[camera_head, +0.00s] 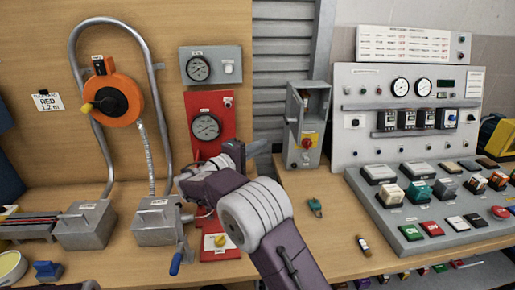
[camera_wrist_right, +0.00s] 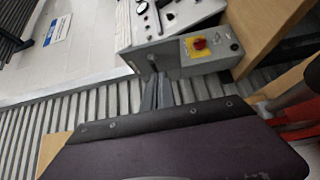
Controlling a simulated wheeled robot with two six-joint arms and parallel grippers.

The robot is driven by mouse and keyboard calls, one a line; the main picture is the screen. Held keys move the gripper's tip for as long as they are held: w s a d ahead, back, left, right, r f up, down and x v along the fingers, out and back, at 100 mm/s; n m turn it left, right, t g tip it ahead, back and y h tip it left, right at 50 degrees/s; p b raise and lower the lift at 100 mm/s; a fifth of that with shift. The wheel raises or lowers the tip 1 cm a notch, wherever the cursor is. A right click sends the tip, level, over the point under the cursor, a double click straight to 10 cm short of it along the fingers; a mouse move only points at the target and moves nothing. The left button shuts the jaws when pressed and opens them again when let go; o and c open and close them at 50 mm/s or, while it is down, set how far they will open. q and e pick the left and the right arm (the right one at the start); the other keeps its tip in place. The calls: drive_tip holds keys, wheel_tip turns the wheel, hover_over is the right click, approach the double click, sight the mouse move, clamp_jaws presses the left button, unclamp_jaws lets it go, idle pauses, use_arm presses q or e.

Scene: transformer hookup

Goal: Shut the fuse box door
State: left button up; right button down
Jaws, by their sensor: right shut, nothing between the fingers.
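The fuse box (camera_head: 309,138) is a grey upright box on the bench beside the large panel, with a red knob on a yellow plate on its front. Its upper part looks open, with a recess showing; how far its door stands open I cannot tell. In the right wrist view the grey box (camera_wrist_right: 222,62) lies just beyond the fingertips. My right gripper (camera_head: 262,146) is shut and empty, left of the box; its fingers also show in the wrist view (camera_wrist_right: 157,92). I cannot tell whether they touch the box. My left gripper is not in view.
A red gauge panel (camera_head: 208,105) stands left of my right arm. A large instrument panel (camera_head: 405,85) and a sloped board (camera_head: 435,195) of coloured blocks stand right. A green object (camera_head: 315,207) lies on the bench before the box. Grey slatted wall (camera_head: 283,45) is behind.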

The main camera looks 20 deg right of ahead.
drive_tip(key=f, duration=0.2)
drive_tip(key=p, duration=0.1)
approach(297, 134)
drive_tip(key=w+d, duration=0.2)
drive_tip(key=w, duration=0.2)
drive_tip(key=shift+s+d+r, duration=0.1)
drive_tip(key=shift+s+d, duration=0.3)
drive_tip(key=shift+d, duration=0.4)
drive_tip(key=shift+s+d+r, duration=0.1)
drive_tip(key=shift+s+d, duration=0.25)
drive_tip(key=shift+d, duration=0.5)
